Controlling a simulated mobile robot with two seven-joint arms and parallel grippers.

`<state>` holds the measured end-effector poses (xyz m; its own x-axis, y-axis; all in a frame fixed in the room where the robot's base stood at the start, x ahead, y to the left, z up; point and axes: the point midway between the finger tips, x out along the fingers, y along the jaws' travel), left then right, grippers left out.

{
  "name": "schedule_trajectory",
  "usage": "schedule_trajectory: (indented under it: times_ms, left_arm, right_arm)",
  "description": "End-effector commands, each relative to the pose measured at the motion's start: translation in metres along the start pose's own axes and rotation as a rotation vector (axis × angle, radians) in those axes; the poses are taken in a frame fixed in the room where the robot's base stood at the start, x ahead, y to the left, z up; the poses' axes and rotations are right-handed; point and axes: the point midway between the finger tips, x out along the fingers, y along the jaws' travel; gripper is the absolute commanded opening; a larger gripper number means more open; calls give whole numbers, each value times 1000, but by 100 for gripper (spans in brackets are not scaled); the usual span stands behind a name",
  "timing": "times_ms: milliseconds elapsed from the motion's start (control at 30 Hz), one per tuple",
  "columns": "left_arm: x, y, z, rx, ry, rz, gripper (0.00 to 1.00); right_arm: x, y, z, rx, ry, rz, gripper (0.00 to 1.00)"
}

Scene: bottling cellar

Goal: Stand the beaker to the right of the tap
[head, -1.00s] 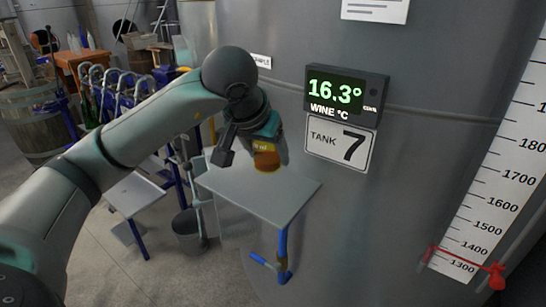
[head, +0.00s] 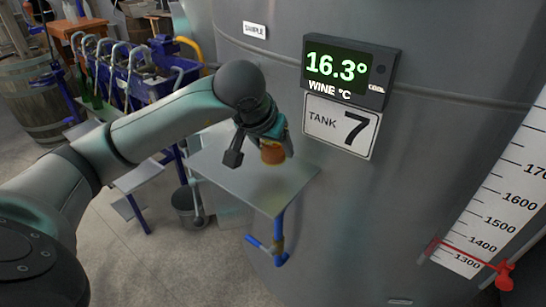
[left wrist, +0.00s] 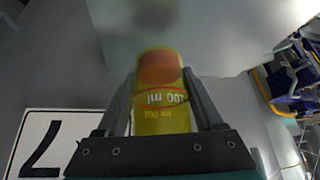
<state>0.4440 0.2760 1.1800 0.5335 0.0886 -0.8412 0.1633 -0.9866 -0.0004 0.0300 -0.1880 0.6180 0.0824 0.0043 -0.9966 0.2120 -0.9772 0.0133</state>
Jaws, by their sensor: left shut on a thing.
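The beaker (head: 272,153) is small, with orange-red liquid in it. My left gripper (head: 268,137) is shut on it and holds it over the grey shelf (head: 255,190) at the tank's side. In the left wrist view the beaker (left wrist: 160,122) sits between the two fingers, yellow-tinted, with "100 ml" markings. A blurred dark patch lies on the shelf (left wrist: 215,30) beyond it. The beaker appears above the shelf; the exact gap is hard to tell. I cannot make out the tap; my arm and gripper cover the tank wall below the "SAMPLE" label (head: 255,30). My right gripper is out of view.
The steel tank (head: 400,200) rises behind the shelf, with a temperature display (head: 350,65) and a "TANK 7" sign (head: 341,126). A level scale with a red valve (head: 503,276) is at right. A bucket (head: 188,207) stands below left. The shelf's visible top looks clear.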

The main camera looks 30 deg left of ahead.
Motion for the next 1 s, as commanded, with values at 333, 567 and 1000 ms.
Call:
schedule_trajectory:
  times_ms: [333,567,1000]
  left_arm:
    - [27,0,17,-1,1,0,11]
    - [27,0,17,0,1,0,11]
    - [29,0,19,0,-1,0,99]
  right_arm:
    - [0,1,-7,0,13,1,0]
    - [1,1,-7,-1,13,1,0]
    - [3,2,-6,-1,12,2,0]
